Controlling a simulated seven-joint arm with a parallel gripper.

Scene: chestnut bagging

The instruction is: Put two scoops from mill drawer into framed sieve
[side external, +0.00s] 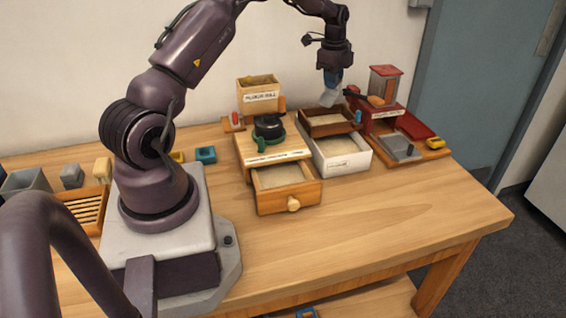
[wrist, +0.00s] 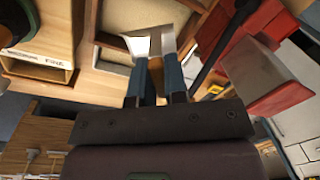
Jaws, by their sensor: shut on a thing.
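My gripper (side external: 332,82) is shut on a pale metal scoop (side external: 328,98), held tilted above the framed sieve. In the wrist view the scoop (wrist: 142,46) juts out beyond my gripper (wrist: 157,82); whether it holds meal is unclear. The framed sieve (side external: 313,133) has a brown wooden frame with a pale surface inside and rests on a white box (side external: 357,160). The mill drawer (side external: 272,203) is pulled out at the front of the wooden mill (side external: 247,155), with pale meal inside and a round knob.
A red-topped machine (side external: 385,70) stands close right of the sieve, with a grey plate (side external: 400,147) before it. A labelled wooden hopper box (side external: 259,98) rises on the left. Small blocks and a slatted tray (side external: 84,212) lie far left. The table's front right is clear.

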